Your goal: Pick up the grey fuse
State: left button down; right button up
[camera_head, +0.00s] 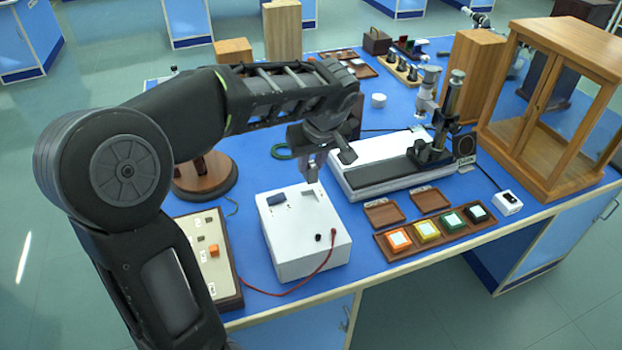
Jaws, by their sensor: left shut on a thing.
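My left gripper (311,166) points down over the back right part of the white box (302,240). It is shut on a small light grey piece, the grey fuse (311,177), which is mostly hidden by the fingers. I cannot tell whether the fuse touches the box. A dark blue piece (277,199) sits on the box top, left of the gripper. My right gripper is not in view.
A pale board (204,260) with small blocks lies left of the box, partly behind my arm. A red cable (300,289) loops in front. A tray of coloured squares (436,232), an optical bench (385,176) and a wooden cabinet (560,100) stand to the right.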

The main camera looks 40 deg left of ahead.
pick_arm(q)
jog(key=shift+r, duration=1.2)
